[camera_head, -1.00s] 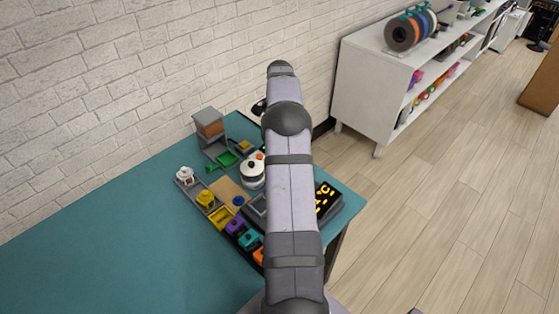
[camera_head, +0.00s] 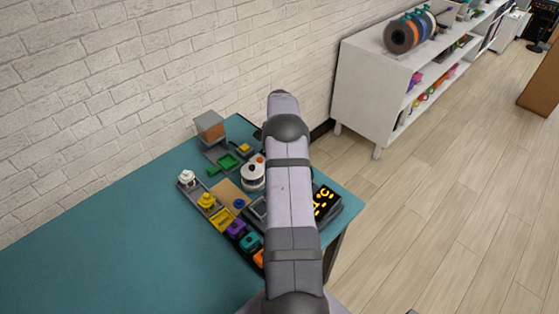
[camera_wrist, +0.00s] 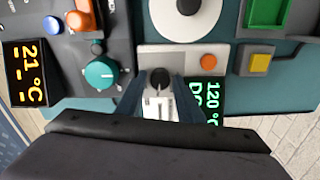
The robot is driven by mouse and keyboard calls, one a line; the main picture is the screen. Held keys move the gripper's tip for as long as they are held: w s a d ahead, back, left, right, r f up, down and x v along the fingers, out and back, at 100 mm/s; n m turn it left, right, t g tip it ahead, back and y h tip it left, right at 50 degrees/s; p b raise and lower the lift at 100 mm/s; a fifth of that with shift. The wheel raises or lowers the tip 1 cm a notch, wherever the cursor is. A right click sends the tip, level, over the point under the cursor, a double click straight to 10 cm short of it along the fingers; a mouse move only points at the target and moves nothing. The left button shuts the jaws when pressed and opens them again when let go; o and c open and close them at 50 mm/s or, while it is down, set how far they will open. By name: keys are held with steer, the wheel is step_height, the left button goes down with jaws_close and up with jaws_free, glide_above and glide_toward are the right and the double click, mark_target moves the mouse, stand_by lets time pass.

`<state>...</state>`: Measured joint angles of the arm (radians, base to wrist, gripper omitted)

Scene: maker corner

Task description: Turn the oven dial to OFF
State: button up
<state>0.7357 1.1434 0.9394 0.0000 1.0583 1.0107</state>
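In the wrist view a black dial (camera_wrist: 159,79) sits on a light grey panel, with a white label (camera_wrist: 159,107) below it. A green display (camera_wrist: 211,95) beside it reads 120 °C, with more text partly cut off. My gripper (camera_wrist: 160,78) has its two dark blue fingers on either side of the black dial; small gaps seem to show between fingers and dial. I cannot read the dial's setting. In the head view my arm hides the gripper and the dial.
A teal knob (camera_wrist: 101,73) and an orange 21 °C display (camera_wrist: 26,73) lie left of the dial. An orange button (camera_wrist: 208,62) and a yellow button (camera_wrist: 259,63) are to the right. A white round device (camera_head: 252,177) stands on the teal table (camera_head: 120,235), whose left side is clear.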

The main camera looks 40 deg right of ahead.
steer(key=shift+c, duration=0.4)
steer(key=c, duration=0.7)
steer(key=n+b, duration=0.1)
steer(key=n, duration=0.2)
steer(key=shift+n, duration=0.3)
steer(key=n+b, duration=0.1)
steer(key=n, duration=0.3)
steer(key=shift+n, duration=0.3)
steer(key=n, duration=0.6)
steer(key=shift+b, duration=0.3)
steer(key=n, duration=0.5)
steer(key=shift+n, duration=0.4)
